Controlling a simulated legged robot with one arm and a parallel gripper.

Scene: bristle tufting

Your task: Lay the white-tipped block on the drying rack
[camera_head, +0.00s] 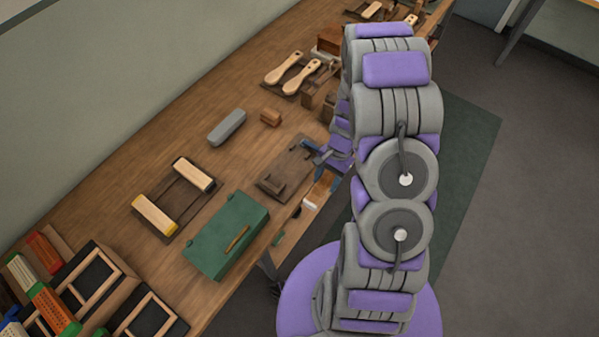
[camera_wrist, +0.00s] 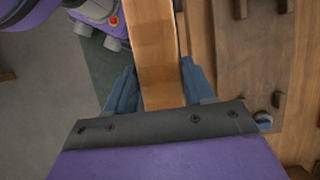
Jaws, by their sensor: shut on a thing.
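My gripper (camera_wrist: 158,82) is shut on a wooden block (camera_wrist: 157,45), its blue fingers on either side of it in the wrist view. In the head view my gripper (camera_head: 319,157) is over the bench's front edge. The held block (camera_head: 320,187) hangs there with a white end (camera_head: 310,205) toward the bottom of the picture. A dark wooden rack (camera_head: 177,195), seemingly the drying rack, lies left on the bench. Two pale blocks lie across it: a yellow-tipped block (camera_head: 155,214) and another block (camera_head: 195,175) whose tip colour is unclear.
A green box (camera_head: 227,235) stands between the rack and the bench's front edge. A brown fixture board (camera_head: 285,172) lies just left of my gripper. A grey block (camera_head: 227,127) and small brown block (camera_head: 271,117) lie behind. Black trays (camera_head: 92,285) fill the lower left.

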